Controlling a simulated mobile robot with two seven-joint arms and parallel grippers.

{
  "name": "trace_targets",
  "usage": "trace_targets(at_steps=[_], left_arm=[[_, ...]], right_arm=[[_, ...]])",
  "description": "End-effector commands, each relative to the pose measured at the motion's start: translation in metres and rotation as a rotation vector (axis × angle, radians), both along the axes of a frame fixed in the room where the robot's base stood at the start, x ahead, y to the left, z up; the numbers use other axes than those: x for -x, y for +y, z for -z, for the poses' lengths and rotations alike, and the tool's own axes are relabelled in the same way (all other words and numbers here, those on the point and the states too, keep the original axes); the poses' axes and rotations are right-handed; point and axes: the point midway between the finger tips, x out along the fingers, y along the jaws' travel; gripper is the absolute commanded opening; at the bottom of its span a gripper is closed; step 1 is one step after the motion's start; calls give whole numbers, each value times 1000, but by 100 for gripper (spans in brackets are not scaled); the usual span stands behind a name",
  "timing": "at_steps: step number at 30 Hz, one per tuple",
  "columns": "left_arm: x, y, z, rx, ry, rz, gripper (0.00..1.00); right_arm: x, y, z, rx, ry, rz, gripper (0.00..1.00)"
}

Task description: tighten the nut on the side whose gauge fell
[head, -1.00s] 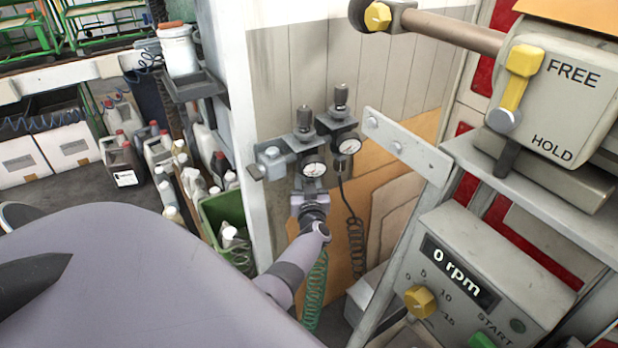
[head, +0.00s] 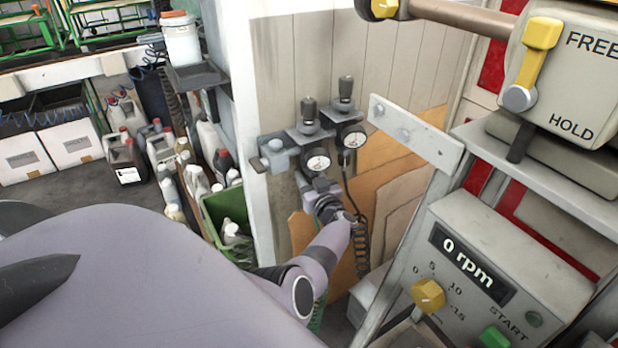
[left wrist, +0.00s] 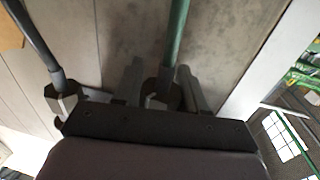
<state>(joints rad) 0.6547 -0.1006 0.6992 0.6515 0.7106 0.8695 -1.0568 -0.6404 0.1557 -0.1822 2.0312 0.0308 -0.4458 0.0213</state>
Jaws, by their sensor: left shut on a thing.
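Two regulators hang on the wall bracket, a left gauge (head: 318,163) and a right gauge (head: 354,139). Their needles are too small to read surely. My right gripper does not show.
The coiled dark hose (head: 362,235) hangs close to the right of my left wrist. A grey bracket plate (head: 415,136) and a control box (head: 480,275) reading 0 rpm stand to the right. A green crate (head: 228,222) with bottles is at the lower left.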

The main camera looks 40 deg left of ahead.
Motion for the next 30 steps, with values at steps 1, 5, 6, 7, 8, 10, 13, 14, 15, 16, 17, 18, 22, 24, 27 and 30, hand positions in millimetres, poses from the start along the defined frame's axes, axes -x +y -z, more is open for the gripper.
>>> trace_targets(at_steps=[1,5,6,7,8,10,13,14,15,16,17,18,22,24,27,30], left_arm=[[-1,-1,0,1,0,3,11],[-1,0,0,1,0,2,62],[-1,0,0,0,0,2,62],[0,0,0,0,0,2,62],[0,0,0,0,0,2,62],[0,0,0,0,0,2,62],[0,0,0,0,0,1,62],[0,-1,-1,0,0,2,62],[1,-2,-1,1,0,2,62],[1,-4,-1,1,0,2,62],[2,-7,-2,1,2,3,62],[4,-11,-3,1,2,3,62],[13,-30,-4,3,3,5,62],[18,-41,-4,2,2,3,62],[24,-53,-3,1,2,3,62],[28,-61,-2,1,0,3,62]], right_arm=[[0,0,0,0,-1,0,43],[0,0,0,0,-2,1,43],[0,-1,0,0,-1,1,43],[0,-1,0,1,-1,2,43],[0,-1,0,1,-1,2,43],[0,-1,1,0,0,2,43],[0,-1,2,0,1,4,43],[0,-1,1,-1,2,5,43],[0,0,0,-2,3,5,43],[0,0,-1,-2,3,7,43],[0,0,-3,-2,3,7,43],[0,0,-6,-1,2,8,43],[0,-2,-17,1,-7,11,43],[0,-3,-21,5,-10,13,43],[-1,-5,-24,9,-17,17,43],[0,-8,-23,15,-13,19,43]])
